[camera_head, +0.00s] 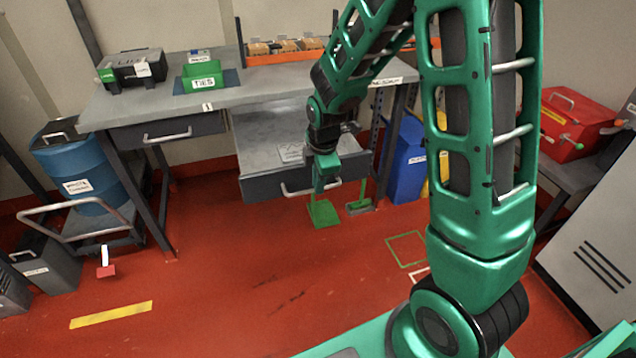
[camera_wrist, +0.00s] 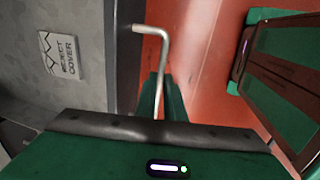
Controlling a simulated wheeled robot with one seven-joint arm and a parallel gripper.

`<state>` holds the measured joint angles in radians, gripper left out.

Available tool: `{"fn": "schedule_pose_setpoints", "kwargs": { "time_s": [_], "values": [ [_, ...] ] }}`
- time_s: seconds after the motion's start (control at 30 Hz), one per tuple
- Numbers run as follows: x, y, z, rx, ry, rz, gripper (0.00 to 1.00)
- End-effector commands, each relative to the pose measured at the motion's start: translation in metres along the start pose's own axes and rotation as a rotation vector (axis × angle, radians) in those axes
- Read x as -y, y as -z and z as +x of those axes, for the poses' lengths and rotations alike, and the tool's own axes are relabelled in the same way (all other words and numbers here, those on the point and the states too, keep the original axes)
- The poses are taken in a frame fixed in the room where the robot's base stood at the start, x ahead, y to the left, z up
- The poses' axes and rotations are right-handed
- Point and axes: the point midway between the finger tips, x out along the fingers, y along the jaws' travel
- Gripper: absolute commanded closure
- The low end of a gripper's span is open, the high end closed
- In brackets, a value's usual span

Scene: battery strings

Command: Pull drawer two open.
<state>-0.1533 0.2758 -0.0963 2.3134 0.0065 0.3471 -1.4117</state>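Drawer two (camera_head: 262,188) is the right-hand drawer under the bench. It stands well out from the bench front, with its grey inside and a flat labelled card (camera_head: 290,152) in view. My gripper (camera_head: 322,186) is at the drawer's front, at its bar handle (camera_head: 294,192). In the wrist view the bent metal handle (camera_wrist: 164,62) runs down between my green fingers (camera_wrist: 160,98), which look closed around it. The fingertip contact is partly hidden by the gripper body. The drawer front (camera_wrist: 122,50) also shows in the wrist view.
The left drawer (camera_head: 170,132) is shut. On the bench (camera_head: 240,97) are a black case (camera_head: 133,68), a green bin (camera_head: 203,80) and an orange tray (camera_head: 290,57). A green dustpan (camera_head: 323,214) lies on the floor below the drawer. The red floor in front is mostly clear.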

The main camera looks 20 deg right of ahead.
Motion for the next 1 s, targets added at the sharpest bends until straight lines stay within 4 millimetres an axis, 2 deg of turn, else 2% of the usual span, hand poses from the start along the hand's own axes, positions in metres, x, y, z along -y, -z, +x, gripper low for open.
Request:
{"fn": "schedule_pose_setpoints", "kwargs": {
  "time_s": [0.03, 0.1, 0.47, 0.67, 1.0],
  "values": [
    [-0.001, -0.002, -0.001, 0.003, -0.002, 0.002, 0.84],
    [-0.001, -0.001, -0.001, 0.002, -0.002, 0.002, 0.72],
    [-0.001, 0.0, -0.004, 0.0, -0.001, 0.0, 0.72],
    [-0.002, 0.0, -0.028, 0.0, -0.005, 0.0, 0.72],
    [-0.002, 0.0, -0.087, 0.0, -0.004, 0.001, 0.72]
  ]
}}
